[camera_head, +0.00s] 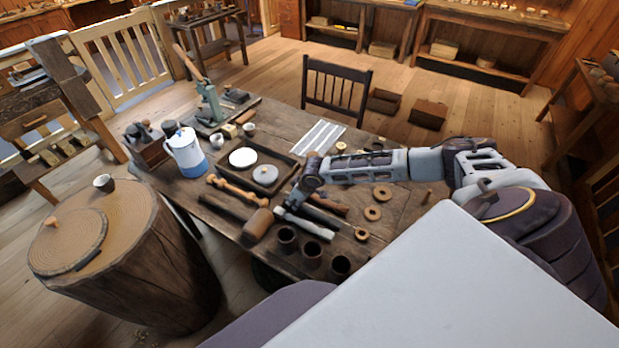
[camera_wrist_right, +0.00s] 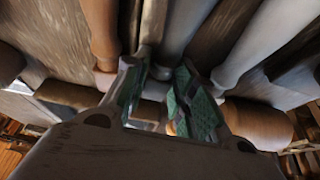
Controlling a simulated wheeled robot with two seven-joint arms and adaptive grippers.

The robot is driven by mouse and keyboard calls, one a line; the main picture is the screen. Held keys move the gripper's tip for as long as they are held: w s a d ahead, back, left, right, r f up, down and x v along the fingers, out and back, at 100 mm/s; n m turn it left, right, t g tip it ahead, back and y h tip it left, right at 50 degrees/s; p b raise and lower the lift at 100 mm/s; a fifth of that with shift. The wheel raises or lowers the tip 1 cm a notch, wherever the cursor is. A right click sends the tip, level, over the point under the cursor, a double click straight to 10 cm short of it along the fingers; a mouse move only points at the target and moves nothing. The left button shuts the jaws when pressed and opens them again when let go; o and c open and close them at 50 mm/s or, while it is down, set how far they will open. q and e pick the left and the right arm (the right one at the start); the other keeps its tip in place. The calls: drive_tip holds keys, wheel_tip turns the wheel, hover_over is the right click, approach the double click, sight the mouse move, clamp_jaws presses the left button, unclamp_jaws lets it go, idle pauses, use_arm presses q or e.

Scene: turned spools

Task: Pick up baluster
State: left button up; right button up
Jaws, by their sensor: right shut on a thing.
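A dark turned baluster (camera_head: 321,216) lies on the wooden table (camera_head: 395,215) between a brown turned piece (camera_head: 330,203) and a pale grey one (camera_head: 305,224). My right gripper (camera_head: 294,198) reaches down over the left ends of these pieces. In the right wrist view its two green-padded fingers (camera_wrist_right: 156,98) are closed around the narrow end of the dark baluster (camera_wrist_right: 184,40). The exact contact is partly hidden by the fingers. The baluster appears to be at table height; I cannot tell whether it is lifted. My left gripper is not in view.
A mallet (camera_head: 258,223) lies close to the left of the gripper. A light turned piece (camera_head: 238,190) lies beyond it. Dark cups (camera_head: 287,239) stand at the near edge, wooden rings (camera_head: 372,213) to the right. A tray (camera_head: 281,188) and a white-blue pot (camera_head: 186,153) stand farther left.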

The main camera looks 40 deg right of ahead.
drive_tip(key=shift+r, duration=0.15)
wheel_tip(320, 180, up, 10)
idle(0.7)
idle(0.3)
